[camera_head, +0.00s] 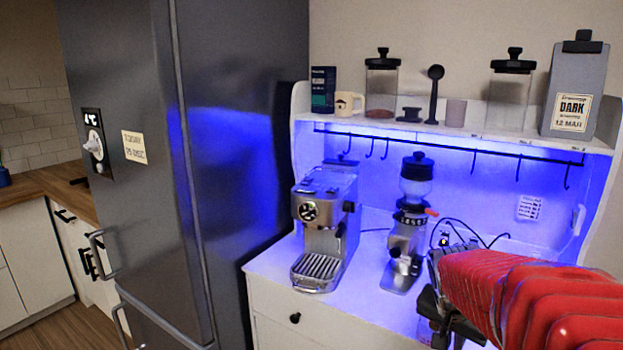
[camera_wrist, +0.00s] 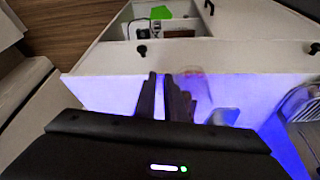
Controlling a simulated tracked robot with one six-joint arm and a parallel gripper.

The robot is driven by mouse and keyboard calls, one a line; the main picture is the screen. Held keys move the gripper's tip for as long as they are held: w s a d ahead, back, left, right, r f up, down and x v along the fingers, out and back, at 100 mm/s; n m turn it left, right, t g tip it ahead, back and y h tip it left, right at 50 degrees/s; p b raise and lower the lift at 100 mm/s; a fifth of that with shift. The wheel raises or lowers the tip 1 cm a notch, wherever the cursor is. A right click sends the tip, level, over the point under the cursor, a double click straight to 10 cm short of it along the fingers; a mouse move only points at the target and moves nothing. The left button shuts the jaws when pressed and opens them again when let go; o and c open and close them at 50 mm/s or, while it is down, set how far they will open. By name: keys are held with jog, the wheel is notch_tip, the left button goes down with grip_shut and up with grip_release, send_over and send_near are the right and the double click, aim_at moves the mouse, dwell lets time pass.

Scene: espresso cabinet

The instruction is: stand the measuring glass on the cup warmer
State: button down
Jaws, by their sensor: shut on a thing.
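The espresso machine (camera_head: 322,225) stands on the left of the counter in the head view, and its flat top, the cup warmer (camera_head: 328,179), looks bare. My gripper (camera_head: 436,318) is low at the right front of the counter, right of the machine. In the wrist view the two dark fingers (camera_wrist: 165,90) are close together, shut on the measuring glass. The clear glass with a faint reddish rim (camera_wrist: 198,84) shows beside the right finger. In the head view only a pale bit of the glass (camera_head: 424,330) shows under the gripper. Its base is hard to make out.
A grinder (camera_head: 408,225) stands between the machine and my arm. A tall fridge (camera_head: 225,150) is at left. The wrist view shows an open drawer (camera_wrist: 130,30).

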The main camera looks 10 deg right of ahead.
jog(key=w+a+f+n+t+y, duration=0.1)
jog(key=w+a+f+n, duration=0.2)
jog(key=w+a, duration=0.7)
jog(key=w+a+f+n+t+y, duration=0.1)
jog(key=w+a+f+n+y, duration=0.1)
jog(key=w+a+n, duration=0.6)
jog(key=w+a, duration=0.3)
jog(key=a, duration=0.3)
jog(key=shift+w+a+f+y, duration=0.15)
jog(key=shift+a+f+y, duration=0.15)
jog(key=shift+a+f, duration=0.1)
jog(key=shift+d, duration=0.15)
